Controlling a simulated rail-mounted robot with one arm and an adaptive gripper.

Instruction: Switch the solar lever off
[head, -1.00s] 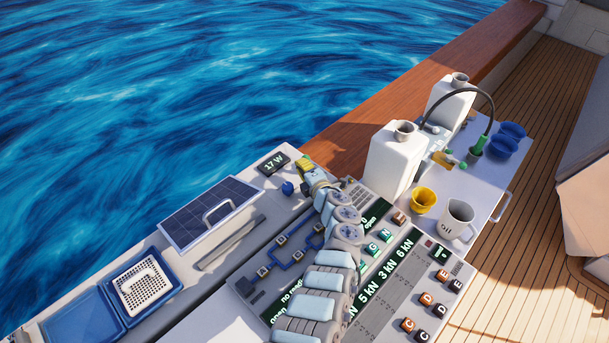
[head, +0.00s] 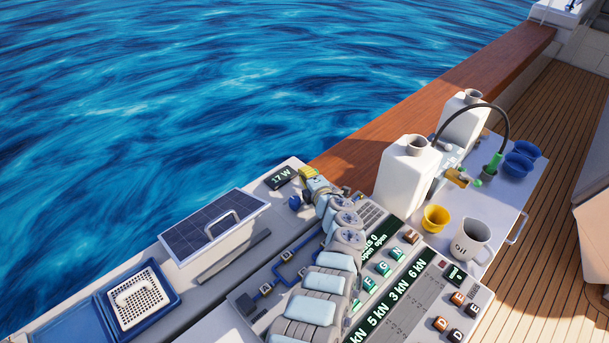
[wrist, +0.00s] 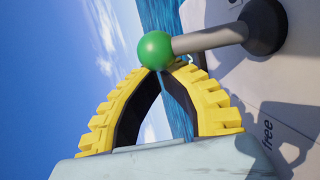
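In the wrist view, a lever with a green ball knob (wrist: 155,50) and a grey rod stands on a round black base (wrist: 265,25). The panel beside it carries the word "free". My gripper (wrist: 163,70) has yellow fingers that meet at their tips, just by the ball; whether they touch it I cannot tell. In the head view my gripper (head: 306,173) is at the far end of the console, right of a display reading "17 W" (head: 282,178). A blue ball knob (head: 295,202) sits just left of it. Which knob is the solar lever is not labelled in view.
A solar panel with a handle (head: 213,225) lies left of my arm. A blue box (head: 160,275) with a white basket is further left. White jugs (head: 405,170), a yellow cup (head: 435,218) and an oil jug (head: 472,240) stand on the right. Water lies beyond.

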